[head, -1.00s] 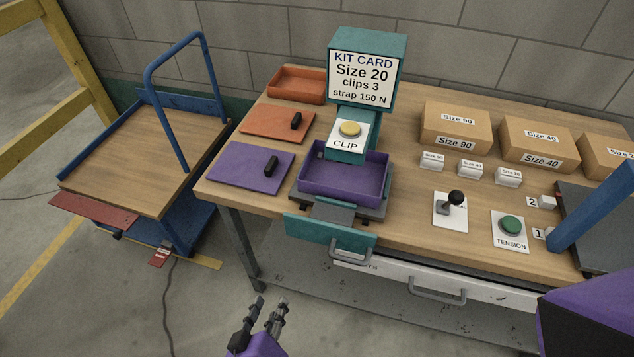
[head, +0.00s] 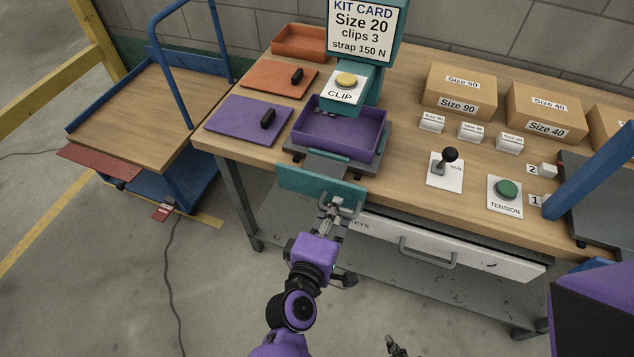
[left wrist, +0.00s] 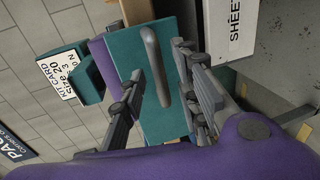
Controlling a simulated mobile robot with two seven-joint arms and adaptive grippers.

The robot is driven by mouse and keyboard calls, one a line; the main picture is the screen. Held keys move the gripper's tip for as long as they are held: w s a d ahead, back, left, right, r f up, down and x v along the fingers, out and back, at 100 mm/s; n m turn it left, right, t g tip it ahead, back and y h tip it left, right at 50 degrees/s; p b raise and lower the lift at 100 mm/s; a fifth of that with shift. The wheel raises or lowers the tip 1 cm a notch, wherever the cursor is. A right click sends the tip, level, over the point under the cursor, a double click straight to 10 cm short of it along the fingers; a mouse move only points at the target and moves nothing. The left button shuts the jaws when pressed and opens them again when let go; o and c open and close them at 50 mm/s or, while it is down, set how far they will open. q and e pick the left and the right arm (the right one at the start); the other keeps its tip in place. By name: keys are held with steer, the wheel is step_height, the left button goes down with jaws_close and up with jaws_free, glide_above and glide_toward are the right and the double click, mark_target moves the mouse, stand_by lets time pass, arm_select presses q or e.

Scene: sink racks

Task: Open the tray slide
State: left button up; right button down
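The tray slide has a teal front panel (head: 298,179) at the table's front edge, with a grey handle (head: 352,204). Behind the panel, the purple tray (head: 372,140) sits on the slide under the teal clip station. My left gripper (head: 334,208) is at the handle. In the left wrist view, the handle (left wrist: 154,62) shows between the two spread fingers of my left gripper (left wrist: 158,62), with gaps at both sides. The teal panel (left wrist: 128,68) lies behind the fingers. My right gripper (head: 394,347) shows only partly at the bottom edge; its opening is unclear.
A white drawer (head: 480,262) with its own handle is right of the slide, below the tabletop. A purple lid (head: 240,122) and an orange lid (head: 268,80) lie left of the tray. A blue cart (head: 140,120) stands at left.

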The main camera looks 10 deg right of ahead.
arm_select(q)
steer(key=shift+w+d+f, duration=0.15)
steer(key=shift+w+d, duration=0.15)
steer(key=shift+w, duration=0.25)
jaws_close()
steer(key=shift+s, duration=0.1)
